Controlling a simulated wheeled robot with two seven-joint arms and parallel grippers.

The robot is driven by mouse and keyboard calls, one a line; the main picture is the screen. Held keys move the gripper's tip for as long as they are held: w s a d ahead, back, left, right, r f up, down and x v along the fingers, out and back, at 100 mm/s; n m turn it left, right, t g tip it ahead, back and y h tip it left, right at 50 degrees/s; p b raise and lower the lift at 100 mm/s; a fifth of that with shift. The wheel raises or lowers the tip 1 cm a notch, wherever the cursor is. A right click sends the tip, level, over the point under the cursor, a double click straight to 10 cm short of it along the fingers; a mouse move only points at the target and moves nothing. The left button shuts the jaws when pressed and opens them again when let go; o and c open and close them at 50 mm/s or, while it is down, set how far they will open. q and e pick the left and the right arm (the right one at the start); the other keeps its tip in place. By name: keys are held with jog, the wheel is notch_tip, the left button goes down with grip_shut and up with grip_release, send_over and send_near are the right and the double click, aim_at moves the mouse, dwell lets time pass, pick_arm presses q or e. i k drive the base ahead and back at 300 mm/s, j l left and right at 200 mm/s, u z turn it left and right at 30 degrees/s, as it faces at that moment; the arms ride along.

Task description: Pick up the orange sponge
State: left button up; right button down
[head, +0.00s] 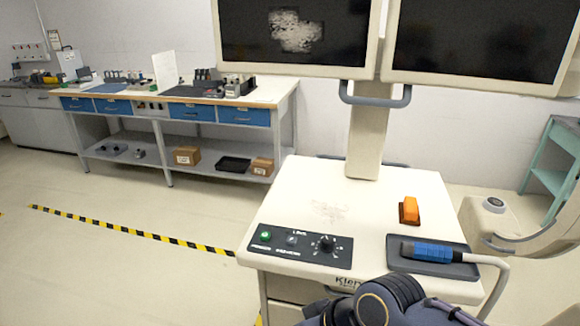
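The orange sponge (409,209) is a small upright block with a dark brown lower edge. It stands on the white top of the cart (295,205), right of the middle and behind the grey tray. Nothing touches it or covers it. A dark, rounded link of one of my arms shows at the bottom edge, in front of the cart. Neither of my grippers is in view.
A grey tray (400,265) at the cart's front right holds a blue-handled probe (432,252) with a pale cable. A black control panel (300,246) is at front left. A post with two monitors (295,35) rises behind.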

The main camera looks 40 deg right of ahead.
aim_at(408, 215)
jog(key=z, duration=2.1)
jog(key=i+j+u, duration=0.15)
jog(key=u, duration=0.2)
jog(key=i+u, duration=0.55)
jog(key=u, duration=0.15)
